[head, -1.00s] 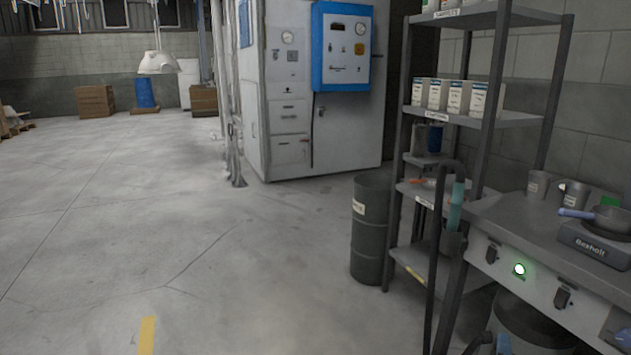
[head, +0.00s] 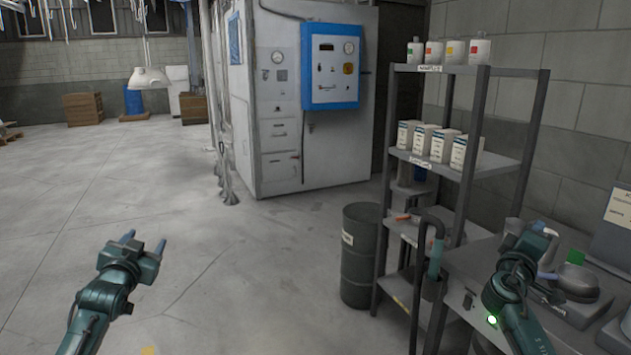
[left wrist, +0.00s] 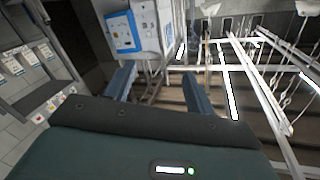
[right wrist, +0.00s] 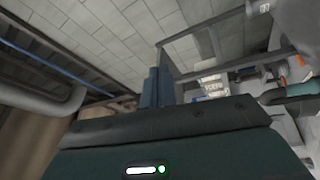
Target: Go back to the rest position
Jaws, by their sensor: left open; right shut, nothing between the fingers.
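My left gripper (head: 144,243) is raised over the open floor at the lower left of the head view. Its two blue fingers are spread and empty. They also show apart in the left wrist view (left wrist: 160,85), with nothing between them. My right gripper (head: 528,238) is at the lower right of the head view, in front of the workbench. Its fingers are together in the right wrist view (right wrist: 157,88), with nothing held. Whether the right arm touches the bench cannot be told.
A grey workbench (head: 470,270) with a pan stands at the right. A shelf rack (head: 465,155) with bottles and boxes and a dark drum (head: 361,255) are beside it. A cabinet with a blue control panel (head: 331,66) stands behind. The floor (head: 220,290) at left is clear.

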